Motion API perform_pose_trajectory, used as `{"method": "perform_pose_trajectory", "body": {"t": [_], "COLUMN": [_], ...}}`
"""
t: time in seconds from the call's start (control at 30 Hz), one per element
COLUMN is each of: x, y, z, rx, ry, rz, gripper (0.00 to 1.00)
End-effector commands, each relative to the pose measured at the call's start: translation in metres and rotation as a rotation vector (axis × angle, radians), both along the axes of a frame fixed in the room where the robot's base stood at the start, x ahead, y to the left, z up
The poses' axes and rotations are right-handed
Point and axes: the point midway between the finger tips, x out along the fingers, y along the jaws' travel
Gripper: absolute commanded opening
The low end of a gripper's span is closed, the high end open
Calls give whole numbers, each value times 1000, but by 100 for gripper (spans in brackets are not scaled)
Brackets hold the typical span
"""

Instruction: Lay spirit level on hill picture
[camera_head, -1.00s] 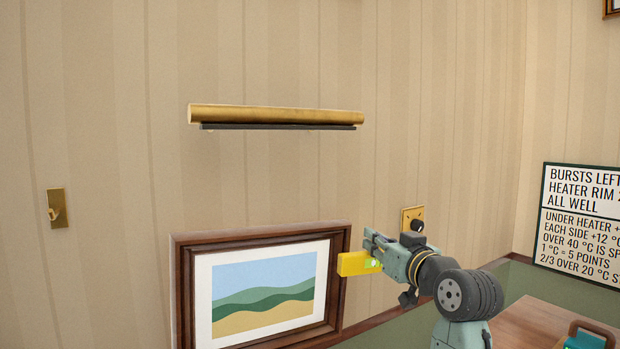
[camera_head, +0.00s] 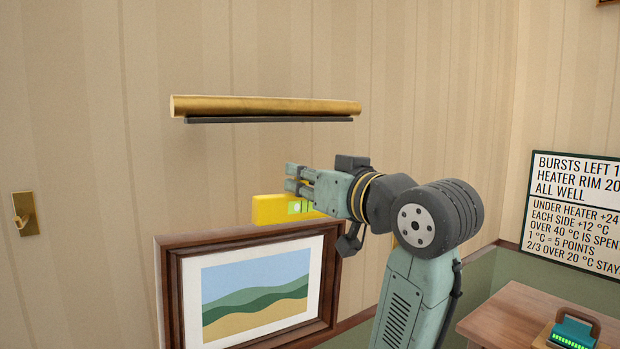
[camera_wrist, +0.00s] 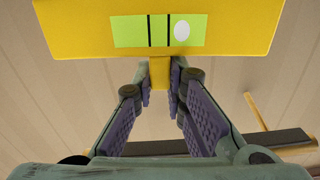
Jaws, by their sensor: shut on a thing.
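The hill picture (camera_head: 255,290) hangs on the wall at lower centre in the head view, in a brown wooden frame (camera_head: 205,237). Its top edge runs higher towards the right in this view. The yellow spirit level (camera_head: 268,210) is at the frame's top edge; I cannot tell whether it touches. My gripper (camera_head: 298,182) is shut on the level. In the wrist view my fingers (camera_wrist: 160,88) pinch a narrow yellow tab below the level's body (camera_wrist: 80,27). Its green vial (camera_wrist: 130,31) shows a white bubble right of the two black lines.
A brass tube lamp (camera_head: 265,106) with a dark bar (camera_head: 270,119) is on the wall above the picture. A brass hook (camera_head: 25,214) is at left. A sign (camera_head: 577,215) and a wooden table (camera_head: 515,315) with a teal device (camera_head: 572,334) are at right.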

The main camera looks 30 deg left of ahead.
Motion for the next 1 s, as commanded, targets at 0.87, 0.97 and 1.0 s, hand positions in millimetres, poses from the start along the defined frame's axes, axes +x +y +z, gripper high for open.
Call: {"method": "perform_pose_trajectory", "body": {"t": [0.87,0.97,1.0], "x": [23,22,22], "y": [57,57,57], "z": [-18,-21,-22], "rx": [0,1,1], "ry": [-1,-3,-3], "rz": [-1,0,0], "gripper": [0,0,0]}}
